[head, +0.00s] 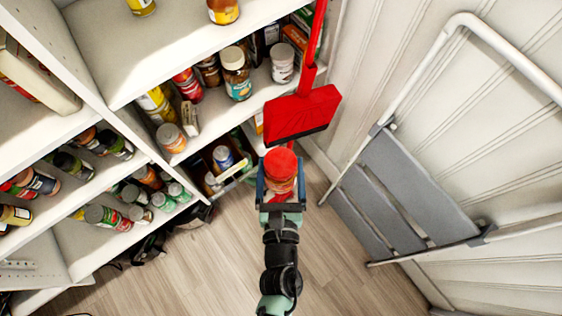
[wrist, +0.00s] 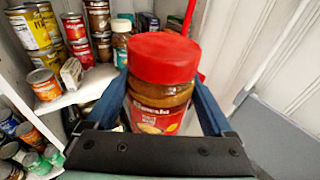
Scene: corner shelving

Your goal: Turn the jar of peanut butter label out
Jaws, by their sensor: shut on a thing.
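The jar of peanut butter (wrist: 160,92) has a red lid, brown contents and a red label with light lettering. In the wrist view the lettered side of the label faces the camera, and the jar stands upright between the fingers. My gripper (head: 280,185) is shut on the jar and holds it up in front of the shelving in the head view, where the red lid (head: 280,163) shows most. The jar's lower end is hidden behind the gripper body in the wrist view.
White corner shelves (head: 75,235) hold several cans and jars. A jar with a white lid (head: 234,68) stands on the middle shelf. A red broom (head: 302,110) leans close beyond my gripper. A folded step ladder (head: 400,180) leans at the right. The wooden floor (head: 205,260) is mostly clear.

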